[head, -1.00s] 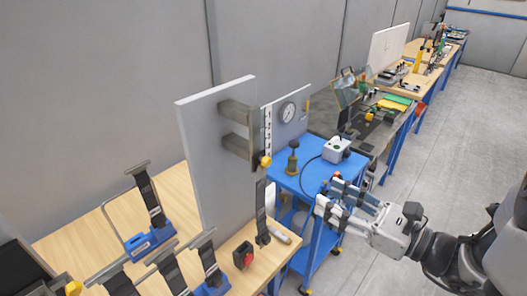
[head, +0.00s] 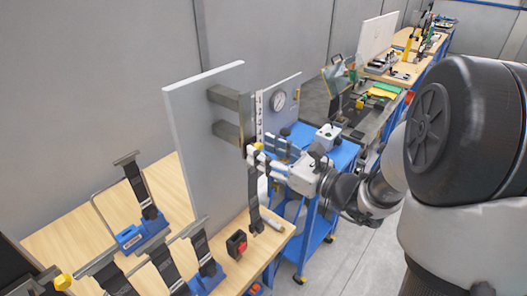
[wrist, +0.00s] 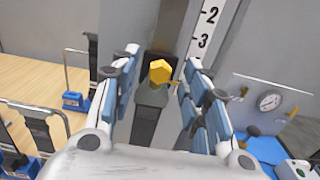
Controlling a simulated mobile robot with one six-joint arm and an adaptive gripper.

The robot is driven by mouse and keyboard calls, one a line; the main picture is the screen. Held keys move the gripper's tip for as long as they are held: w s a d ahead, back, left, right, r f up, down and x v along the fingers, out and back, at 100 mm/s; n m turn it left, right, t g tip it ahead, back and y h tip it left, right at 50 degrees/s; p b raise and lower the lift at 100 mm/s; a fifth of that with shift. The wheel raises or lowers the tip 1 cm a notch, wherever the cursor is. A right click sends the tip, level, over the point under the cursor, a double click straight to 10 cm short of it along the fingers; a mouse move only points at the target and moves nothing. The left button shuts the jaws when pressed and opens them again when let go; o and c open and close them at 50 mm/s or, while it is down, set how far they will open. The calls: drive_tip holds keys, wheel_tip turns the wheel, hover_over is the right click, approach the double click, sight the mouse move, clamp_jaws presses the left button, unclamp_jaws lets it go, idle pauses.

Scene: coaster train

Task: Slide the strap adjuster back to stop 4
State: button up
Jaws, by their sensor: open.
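The strap adjuster is a dark slider with a yellow knob (wrist: 160,71) on a vertical dark rail, beside a white number scale (wrist: 205,32). The scale shows 2 and 3 in the wrist view; any lower marks are hidden behind my right finger. The knob sits lower than the 3. A dark strap (head: 254,196) hangs below the adjuster. My gripper (wrist: 161,62) is open, with one finger on each side of the knob and a visible gap on both sides. In the head view, my gripper (head: 262,153) partly hides the adjuster.
A grey upright panel (head: 200,150) carries the rail on two brackets. The wooden bench (head: 80,220) below holds blue-based strap stands and a red-and-black block (head: 237,244). A blue cart (head: 335,153) with a white box and a gauge panel (head: 283,98) stands just to the right.

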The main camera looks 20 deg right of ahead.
drive_tip(key=shift+w+a, duration=0.25)
drive_tip(key=shift+w, duration=0.15)
clamp_jaws()
idle(0.4)
